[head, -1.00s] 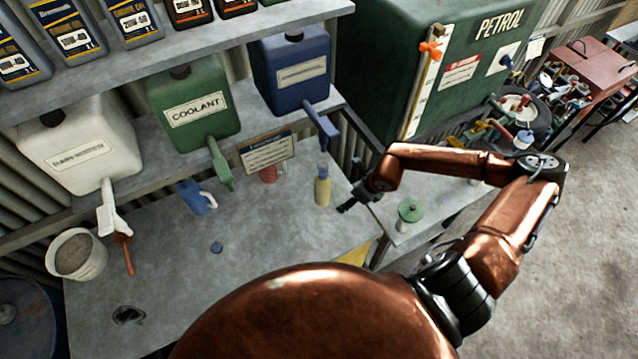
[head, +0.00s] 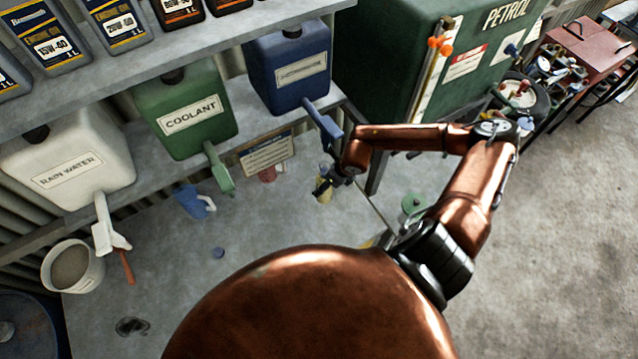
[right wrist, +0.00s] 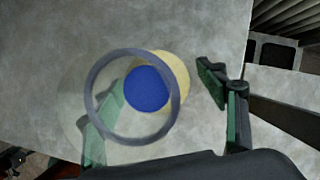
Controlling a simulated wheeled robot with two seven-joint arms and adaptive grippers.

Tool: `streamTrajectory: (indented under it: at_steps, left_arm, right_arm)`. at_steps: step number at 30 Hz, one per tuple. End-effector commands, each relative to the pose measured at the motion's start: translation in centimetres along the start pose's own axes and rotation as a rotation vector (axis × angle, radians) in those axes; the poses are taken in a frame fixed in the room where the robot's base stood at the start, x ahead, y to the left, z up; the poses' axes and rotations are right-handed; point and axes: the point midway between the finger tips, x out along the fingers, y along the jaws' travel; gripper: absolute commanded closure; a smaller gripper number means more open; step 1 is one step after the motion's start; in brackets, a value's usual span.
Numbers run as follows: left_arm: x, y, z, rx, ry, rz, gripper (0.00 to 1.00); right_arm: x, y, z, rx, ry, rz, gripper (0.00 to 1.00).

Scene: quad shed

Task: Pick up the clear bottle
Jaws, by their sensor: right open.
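The clear bottle (head: 324,170) stands on the grey bench, with a yellow lower part. In the head view it is partly hidden by my right gripper (head: 333,184), which is right at it. In the right wrist view the bottle (right wrist: 147,90) is seen from above, as a dark see-through ring with a blue disc and pale yellow beneath. My right gripper (right wrist: 160,98) is open, with one green-padded finger on each side of the bottle. The left finger shows partly through the clear wall. I cannot tell whether either finger touches it. My left gripper is not in view.
A green round item (head: 413,203) is to the right. The front bench is mostly clear.

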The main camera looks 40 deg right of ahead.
Motion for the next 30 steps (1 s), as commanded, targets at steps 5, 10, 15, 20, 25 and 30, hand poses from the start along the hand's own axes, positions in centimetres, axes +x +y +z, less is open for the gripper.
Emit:
streamTrajectory:
  at_steps: [5, 10, 15, 20, 25, 30]
  left_arm:
    - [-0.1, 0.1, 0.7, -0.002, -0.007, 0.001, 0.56]
    - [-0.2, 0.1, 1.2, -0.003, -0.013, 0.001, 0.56]
    - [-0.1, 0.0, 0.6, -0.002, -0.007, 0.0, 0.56]
    - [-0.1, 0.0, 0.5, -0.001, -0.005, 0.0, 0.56]
    - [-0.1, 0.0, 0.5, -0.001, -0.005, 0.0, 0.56]
    - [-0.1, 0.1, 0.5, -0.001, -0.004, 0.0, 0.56]
  right_arm:
    - [-0.1, -0.1, 0.0, 0.0, 0.0, -0.001, 0.34]
    - [-0.1, -0.1, 0.0, 0.0, 0.0, -0.001, 0.46]
    - [-0.1, -0.1, 0.0, 0.0, 0.0, -0.001, 0.58]
    - [-0.1, -0.1, 0.0, 0.0, 0.0, -0.001, 0.69]
    - [-0.1, -0.1, 0.1, -0.001, -0.001, -0.001, 0.8]
    - [-0.1, -0.1, 0.1, -0.001, -0.001, -0.001, 0.92]
